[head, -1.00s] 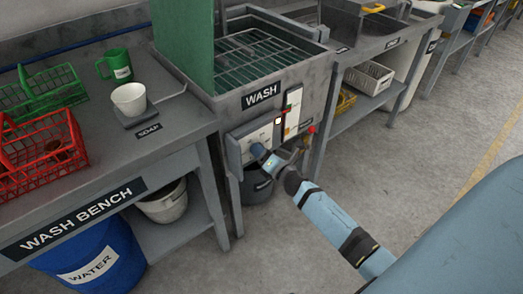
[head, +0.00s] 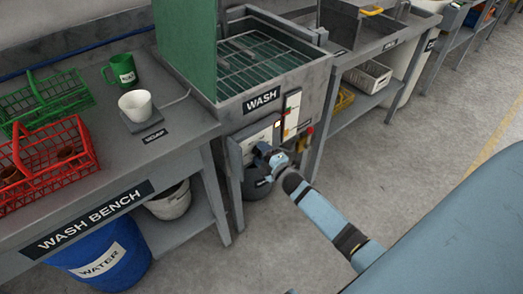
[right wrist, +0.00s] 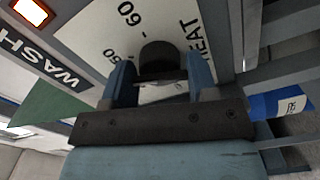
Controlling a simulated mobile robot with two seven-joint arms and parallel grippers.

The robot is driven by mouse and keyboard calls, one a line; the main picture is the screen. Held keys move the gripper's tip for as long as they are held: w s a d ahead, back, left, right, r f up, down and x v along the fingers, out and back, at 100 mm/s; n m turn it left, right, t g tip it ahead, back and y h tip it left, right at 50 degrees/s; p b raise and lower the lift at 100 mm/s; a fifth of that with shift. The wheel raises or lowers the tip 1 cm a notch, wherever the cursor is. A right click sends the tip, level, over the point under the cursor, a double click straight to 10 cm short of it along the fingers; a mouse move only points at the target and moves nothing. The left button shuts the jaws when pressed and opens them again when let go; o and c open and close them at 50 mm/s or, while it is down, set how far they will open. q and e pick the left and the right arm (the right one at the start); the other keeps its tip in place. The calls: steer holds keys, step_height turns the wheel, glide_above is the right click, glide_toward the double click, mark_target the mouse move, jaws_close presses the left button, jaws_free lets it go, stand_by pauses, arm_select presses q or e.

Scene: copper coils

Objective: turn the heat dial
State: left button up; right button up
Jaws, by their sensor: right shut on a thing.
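The heat dial (right wrist: 158,56) is a dark round knob on a white plate (right wrist: 95,45) marked HEAT, with numbers and dashes around it. The plate is on the front of the wash unit (head: 262,103). My right gripper (head: 266,152) is at this plate in the head view and covers the dial there. In the right wrist view my right gripper (right wrist: 158,74) has its two blue fingers on either side of the knob, shut on it. The dial's pointer is not clear. My left gripper is not in view.
A lit switch panel (head: 291,113) is just right of the plate. A dark bucket (head: 254,187) stands below. The wash bench (head: 180,150) at left bears a red crate (head: 62,150), a green crate (head: 45,100), a green mug (head: 123,70) and a white cup (head: 137,105). Floor at right is clear.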

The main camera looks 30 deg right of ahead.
steer(key=m+p, duration=0.1)
steer(key=m, duration=0.1)
steer(key=m+p, duration=0.1)
steer(key=shift+r+m, duration=0.2)
steer(key=shift+m, duration=0.2)
steer(key=shift+m+p, duration=0.45)
steer(key=shift+m, duration=0.45)
steer(key=m+p, duration=0.1)
steer(key=m, duration=0.1)
steer(key=shift+m, duration=0.3)
steer(key=m+p, duration=0.1)
steer(key=m, duration=0.1)
steer(key=shift+m, duration=0.3)
steer(key=m, duration=0.2)
steer(key=shift+d+f+m+p, duration=0.1)
steer(key=shift+m+p, duration=0.2)
steer(key=shift+p, duration=0.05)
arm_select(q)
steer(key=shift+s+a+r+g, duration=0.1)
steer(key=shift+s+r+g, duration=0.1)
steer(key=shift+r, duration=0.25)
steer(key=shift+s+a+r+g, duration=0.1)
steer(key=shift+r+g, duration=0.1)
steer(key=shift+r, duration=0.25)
arm_select(e)
steer(key=shift+m, duration=0.5)
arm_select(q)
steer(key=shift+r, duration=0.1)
